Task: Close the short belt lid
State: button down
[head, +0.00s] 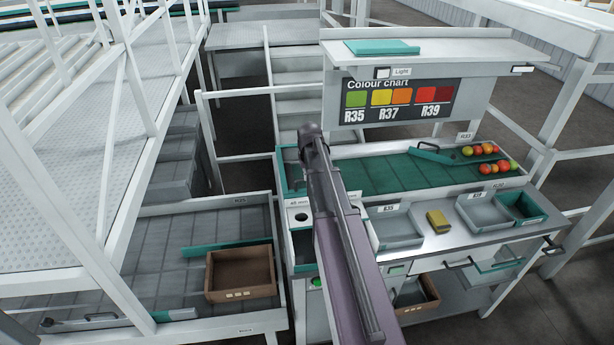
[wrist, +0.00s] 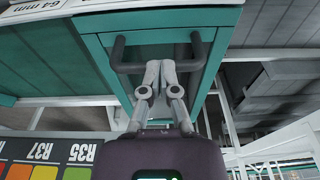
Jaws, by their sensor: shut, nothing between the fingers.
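In the wrist view, a teal-framed panel with a grey face (wrist: 157,42) carries a dark U-shaped handle (wrist: 122,56); it looks like the lid. My gripper (wrist: 160,68) is shut and empty, its fingertips between the two posts of the handle. The fingers overlap the handle's bar; I cannot tell if they touch it. In the head view my arm reaches up to the left end of the green belt (head: 395,172). A teal-edged compartment (head: 283,182) shows there beside my arm. My gripper is hidden behind my arm in that view.
A colour chart (head: 400,101) hangs behind the belt, with tomatoes (head: 488,150) at the belt's right end. Grey trays (head: 392,232) and a yellow sponge (head: 438,221) sit on the front counter. A brown crate (head: 240,274) stands on the lower left conveyor. White rails are on the left.

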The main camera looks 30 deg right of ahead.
jog(key=shift+s+d, duration=0.1)
jog(key=shift+s, duration=0.25)
jog(key=shift+w+r+p, duration=0.15)
jog(key=shift+p, duration=0.3)
notch_tip(320, 180, up, 14)
jog(key=s+a+p, duration=0.1)
jog(key=s+p, duration=0.1)
jog(key=p, duration=1.1)
jog(key=shift+f, duration=0.25)
jog(key=shift+a, duration=0.25)
